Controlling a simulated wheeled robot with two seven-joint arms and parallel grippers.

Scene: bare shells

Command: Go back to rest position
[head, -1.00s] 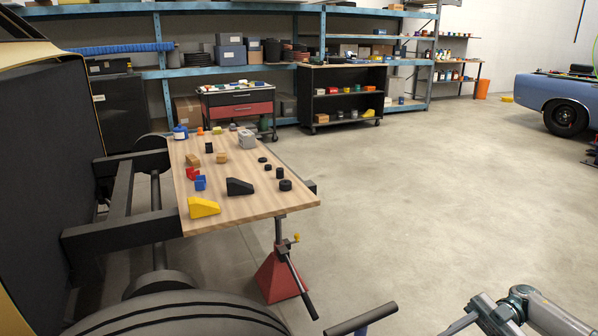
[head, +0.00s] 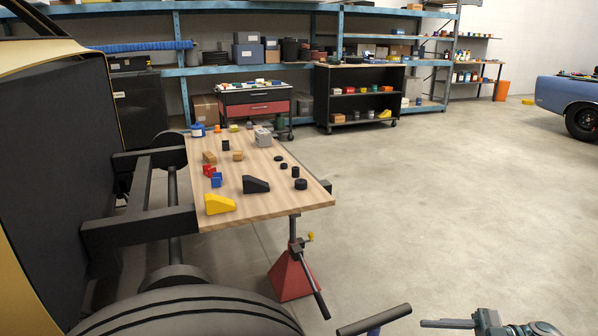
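My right gripper (head: 452,323) shows at the bottom right edge of the head view, low over the floor and well apart from the wooden worktop. One finger points left; the rest is cut off by the frame, so its opening cannot be told. I see nothing held in the visible part. My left gripper is not in view. The wooden worktop (head: 275,204) carries a yellow wedge (head: 220,204), a black wedge (head: 256,185), a blue block (head: 216,180), a grey block (head: 263,137) and several small parts.
A red jack stand (head: 292,278) stands under the worktop's near end. A dark bar (head: 374,320) rises at the bottom edge, left of my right gripper. A tire (head: 185,315) fills the lower left. Open concrete floor (head: 450,210) lies to the right.

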